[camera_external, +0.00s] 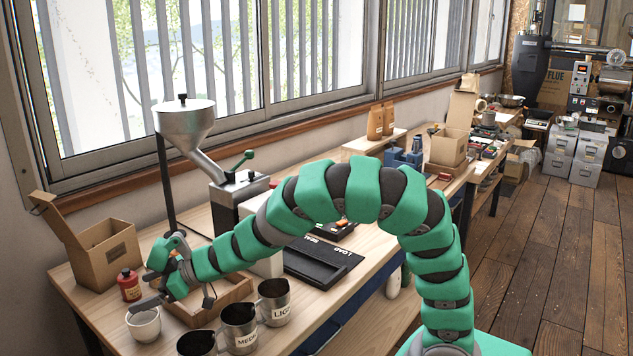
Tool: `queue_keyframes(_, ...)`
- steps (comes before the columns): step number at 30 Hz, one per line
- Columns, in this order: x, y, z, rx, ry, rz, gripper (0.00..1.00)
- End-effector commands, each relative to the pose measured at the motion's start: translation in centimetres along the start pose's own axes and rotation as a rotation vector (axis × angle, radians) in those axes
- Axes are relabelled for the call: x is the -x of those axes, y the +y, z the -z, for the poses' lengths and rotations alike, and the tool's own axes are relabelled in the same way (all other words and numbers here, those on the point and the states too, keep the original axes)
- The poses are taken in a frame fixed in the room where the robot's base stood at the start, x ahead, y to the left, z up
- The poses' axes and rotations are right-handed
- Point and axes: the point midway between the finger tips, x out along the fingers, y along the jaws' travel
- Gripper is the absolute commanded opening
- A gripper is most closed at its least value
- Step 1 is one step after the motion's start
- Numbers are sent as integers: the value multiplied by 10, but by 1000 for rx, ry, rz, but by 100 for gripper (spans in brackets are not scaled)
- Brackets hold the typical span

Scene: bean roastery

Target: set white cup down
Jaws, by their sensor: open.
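The white cup (144,327) stands upright on the wooden bench at its near left end. My gripper (151,286) reaches in from the right and is open. Its lower, dark finger lies just above or at the cup's rim; I cannot tell whether it touches. The upper finger is behind and above, next to the red bottle. The cup is not between the fingers as far as I can see. Part of the cup's rim is hidden by the finger.
Metal pitchers (239,328), some labelled, stand right of the cup. A red bottle (129,285) and an open cardboard box (105,256) are behind it. A shallow wooden tray (232,297) lies under my arm. A grinder with a steel hopper (184,124) stands further back.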

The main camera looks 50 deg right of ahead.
Motion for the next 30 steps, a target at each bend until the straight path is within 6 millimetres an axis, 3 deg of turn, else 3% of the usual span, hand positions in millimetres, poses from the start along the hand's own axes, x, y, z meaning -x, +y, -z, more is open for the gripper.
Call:
queue_keyframes(11,3,2,8,2,4,-5,92)
queue_keyframes(14,12,17,26,10,25,-52,92)
queue_keyframes(17,34,51,67,25,71,-158,92)
queue_keyframes(20,79,98,121,30,120,-311,92)
queue_keyframes(24,165,156,190,1,167,-521,92)
queue_keyframes(27,235,183,225,-45,179,-641,92)
queue_keyframes(30,307,196,253,-100,184,-725,92)
